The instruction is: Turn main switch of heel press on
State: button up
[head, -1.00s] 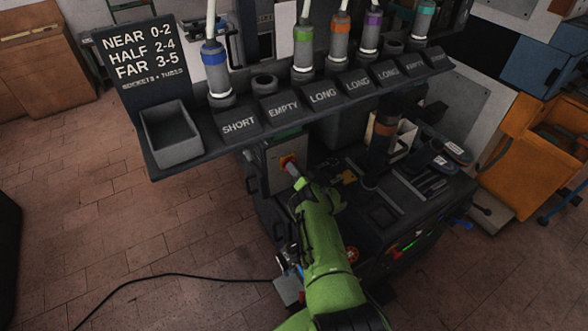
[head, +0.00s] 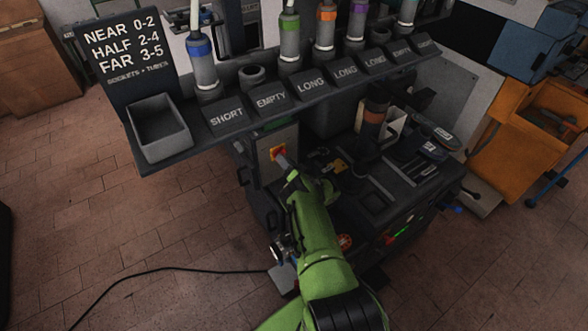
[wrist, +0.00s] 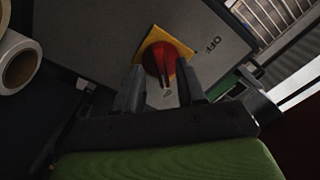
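The main switch (wrist: 158,62) is a red rotary knob on a yellow plate, set in a grey panel (wrist: 105,30) of the heel press. In the wrist view its pointer mark faces down toward my gripper, and the word OFF stands to its upper right. The switch also shows small, orange-red, in the head view (head: 278,152). My gripper (wrist: 164,82) has its two dark fingers apart, one on either side of the knob's lower end. I cannot tell whether the fingers touch the knob. In the head view my green arm hides part of the press.
A dark shelf (head: 185,152) with labelled slots and several tubes overhangs the panel. A grey bin (head: 160,130) sits at its left end. The press top (head: 405,185) holds loose parts. A black cable (head: 190,268) lies on the floor. White rolls (wrist: 18,60) show at left in the wrist view.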

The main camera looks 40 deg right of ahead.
jog(key=s+p, duration=0.4)
jog(key=s, duration=1)
jog(key=shift+s+a, duration=0.35)
jog(key=shift+a, duration=0.05)
jog(key=shift+r, duration=0.1)
